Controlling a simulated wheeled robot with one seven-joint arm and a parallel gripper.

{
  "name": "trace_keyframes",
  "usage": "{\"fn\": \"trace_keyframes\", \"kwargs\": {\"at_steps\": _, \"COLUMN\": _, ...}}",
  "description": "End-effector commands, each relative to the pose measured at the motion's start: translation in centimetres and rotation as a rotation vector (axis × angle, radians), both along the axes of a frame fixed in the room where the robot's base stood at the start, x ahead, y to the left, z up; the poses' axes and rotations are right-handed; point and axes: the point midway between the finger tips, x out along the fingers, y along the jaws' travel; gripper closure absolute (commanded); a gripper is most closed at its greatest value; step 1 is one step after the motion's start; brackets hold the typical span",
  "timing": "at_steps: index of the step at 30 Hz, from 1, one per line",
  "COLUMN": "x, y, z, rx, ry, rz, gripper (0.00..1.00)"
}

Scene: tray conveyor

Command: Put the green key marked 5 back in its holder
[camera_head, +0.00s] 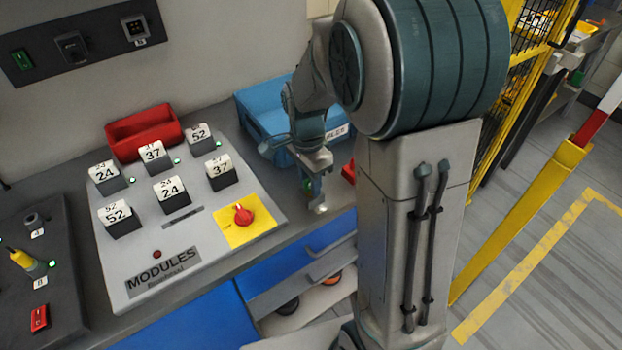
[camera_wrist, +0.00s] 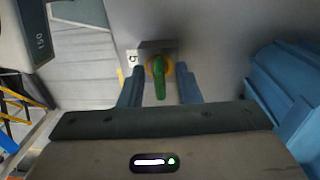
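The green key (camera_wrist: 159,78) shows in the wrist view with a yellowish ring around its upper part and a small white tag marked 5 (camera_wrist: 133,57) beside it. It is at the grey counter surface, between the two blue fingers of my gripper (camera_wrist: 160,92). Gaps show on both sides of it, so the gripper looks open around it, not closed on it. In the head view my gripper (camera_head: 316,200) points down at the counter's front right edge, with a small bit of green (camera_head: 307,186) beside it. I cannot tell which socket is the key's holder.
A wall panel (camera_head: 100,40) with several sockets is at the top left. A modules board (camera_head: 130,250) with numbered cubes and a red knob (camera_head: 243,215) stands left of my gripper. A blue bin (camera_head: 262,100) and a red bin (camera_head: 143,130) are behind.

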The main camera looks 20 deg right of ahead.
Motion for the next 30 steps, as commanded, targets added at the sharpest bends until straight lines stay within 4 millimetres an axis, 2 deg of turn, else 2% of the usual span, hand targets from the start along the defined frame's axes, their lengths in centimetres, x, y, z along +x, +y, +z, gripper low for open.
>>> {"fn": "trace_keyframes", "kwargs": {"at_steps": 1, "x": 0.0, "y": 0.0, "z": 0.0, "rx": 0.0, "ry": 0.0, "rz": 0.0, "gripper": 0.85}}
{"fn": "trace_keyframes", "kwargs": {"at_steps": 3, "x": 0.0, "y": 0.0, "z": 0.0, "rx": 0.0, "ry": 0.0, "rz": 0.0, "gripper": 1.0}}
{"fn": "trace_keyframes", "kwargs": {"at_steps": 14, "x": 0.0, "y": 0.0, "z": 0.1, "rx": 0.0, "ry": -0.001, "rz": 0.0, "gripper": 1.0}}
{"fn": "trace_keyframes", "kwargs": {"at_steps": 30, "x": 0.2, "y": 0.0, "z": 1.8, "rx": 0.001, "ry": -0.002, "rz": 0.0, "gripper": 1.0}}
